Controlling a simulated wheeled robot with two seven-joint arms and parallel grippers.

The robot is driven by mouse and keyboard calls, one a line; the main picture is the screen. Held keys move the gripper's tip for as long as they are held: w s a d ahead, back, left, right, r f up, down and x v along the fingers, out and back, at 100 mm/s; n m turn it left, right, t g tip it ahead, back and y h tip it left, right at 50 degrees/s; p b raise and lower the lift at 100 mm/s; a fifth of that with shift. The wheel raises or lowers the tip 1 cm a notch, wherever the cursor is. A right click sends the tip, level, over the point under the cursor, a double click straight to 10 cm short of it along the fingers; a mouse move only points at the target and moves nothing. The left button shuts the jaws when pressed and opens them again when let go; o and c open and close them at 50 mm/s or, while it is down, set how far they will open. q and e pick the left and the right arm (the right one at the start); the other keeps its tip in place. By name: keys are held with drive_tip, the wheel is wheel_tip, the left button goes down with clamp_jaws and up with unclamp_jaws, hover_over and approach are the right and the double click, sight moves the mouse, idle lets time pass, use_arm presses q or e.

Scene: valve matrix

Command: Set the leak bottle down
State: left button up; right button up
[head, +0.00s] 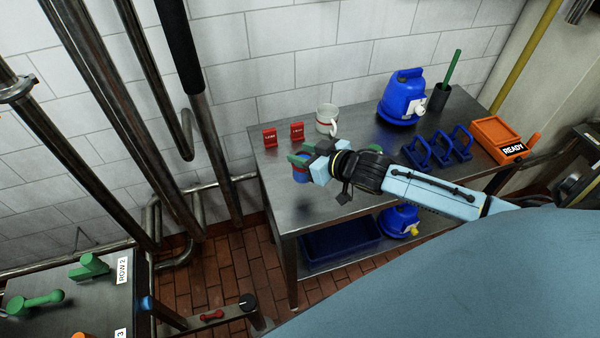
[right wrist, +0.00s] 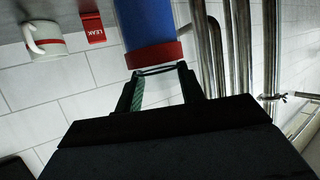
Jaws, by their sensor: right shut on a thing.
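The leak bottle is a blue cylinder with a red end (right wrist: 147,25). In the head view it shows as a small blue patch (head: 301,175), partly hidden by my gripper. My right gripper (head: 300,162) is shut on it near its red end; its green-faced fingers also show in the right wrist view (right wrist: 160,75). The bottle is over the left part of the steel table (head: 350,165), near the front edge. I cannot tell whether its base touches the table. Two red tags (head: 270,138) stand behind it; one reads LEAK in the right wrist view (right wrist: 92,27). My left gripper is not in view.
A white mug (head: 327,120) stands behind the gripper. A blue jug (head: 403,97), a dark cup with a green stick (head: 438,97), a blue rack (head: 438,147) and an orange READY box (head: 499,138) stand farther right. A blue bin (head: 340,243) is on the lower shelf.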

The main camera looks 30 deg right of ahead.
drive_tip(key=shift+f, duration=3.2)
drive_tip(key=shift+b, duration=0.3)
drive_tip(key=o, duration=1)
drive_tip(key=shift+f, duration=0.1)
drive_tip(key=shift+c, duration=0.2)
drive_tip(key=shift+s, duration=0.1)
drive_tip(key=p+v, duration=0.1)
drive_tip(key=v, duration=1.1)
